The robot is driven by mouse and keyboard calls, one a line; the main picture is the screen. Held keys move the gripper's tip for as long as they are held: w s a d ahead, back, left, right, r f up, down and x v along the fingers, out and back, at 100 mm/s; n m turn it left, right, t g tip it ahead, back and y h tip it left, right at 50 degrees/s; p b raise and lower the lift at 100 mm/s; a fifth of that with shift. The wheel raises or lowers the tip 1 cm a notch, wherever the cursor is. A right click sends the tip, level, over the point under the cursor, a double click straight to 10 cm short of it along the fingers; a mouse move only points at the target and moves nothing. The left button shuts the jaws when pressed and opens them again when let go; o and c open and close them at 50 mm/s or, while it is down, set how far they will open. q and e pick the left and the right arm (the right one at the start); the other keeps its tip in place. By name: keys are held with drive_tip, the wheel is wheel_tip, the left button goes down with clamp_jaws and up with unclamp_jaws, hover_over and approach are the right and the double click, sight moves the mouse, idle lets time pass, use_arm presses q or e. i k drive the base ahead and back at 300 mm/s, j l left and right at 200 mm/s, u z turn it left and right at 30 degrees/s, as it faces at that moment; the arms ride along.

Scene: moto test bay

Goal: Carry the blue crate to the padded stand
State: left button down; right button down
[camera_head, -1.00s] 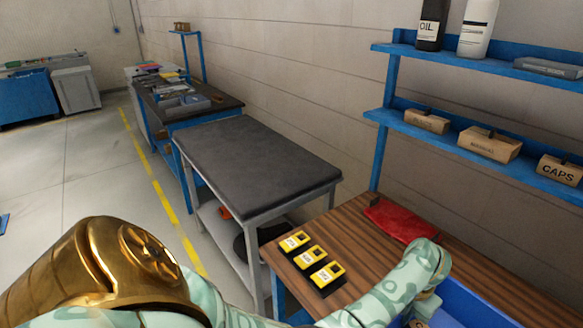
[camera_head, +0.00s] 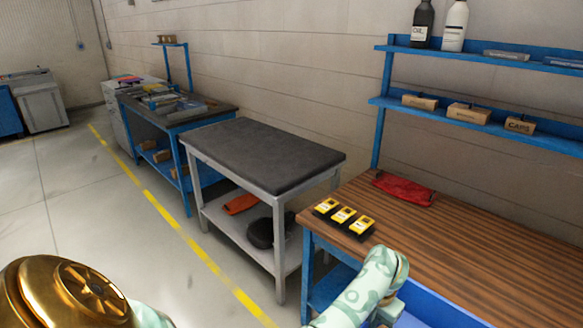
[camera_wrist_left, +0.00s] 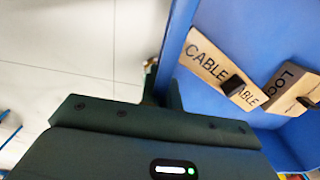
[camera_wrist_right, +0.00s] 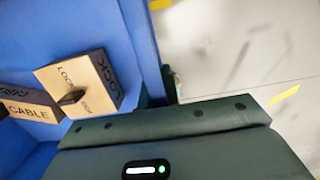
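The blue crate (camera_head: 450,306) shows partly at the bottom right of the head view, close to me and in front of the wooden bench. Its wall (camera_wrist_left: 174,50) and inside fill the right of the left wrist view; its other wall (camera_wrist_right: 146,45) shows in the right wrist view. My left gripper (camera_wrist_left: 162,88) and right gripper (camera_wrist_right: 162,88) each straddle a crate wall and look shut on it; the fingertips are partly hidden. In the head view the left arm reaches to the crate. The padded stand (camera_head: 265,155), grey-framed with a bare dark top, stands mid-view.
The wooden bench (camera_head: 470,240) beside the stand holds yellow-and-black boxes (camera_head: 343,215) and a red cloth (camera_head: 403,189). Cartons labelled CABLE (camera_wrist_left: 207,57) and LOCK (camera_wrist_right: 85,80) lie in the crate. A black round item (camera_head: 262,232) is on the stand's lower shelf. Floor at left is clear.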

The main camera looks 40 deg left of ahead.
sight(235, 141)
drive_tip(key=j, duration=1.55)
drive_tip(key=k+j, duration=0.15)
drive_tip(key=j, duration=3.2)
drive_tip(key=i+j, duration=0.15)
drive_tip(key=j, duration=1.75)
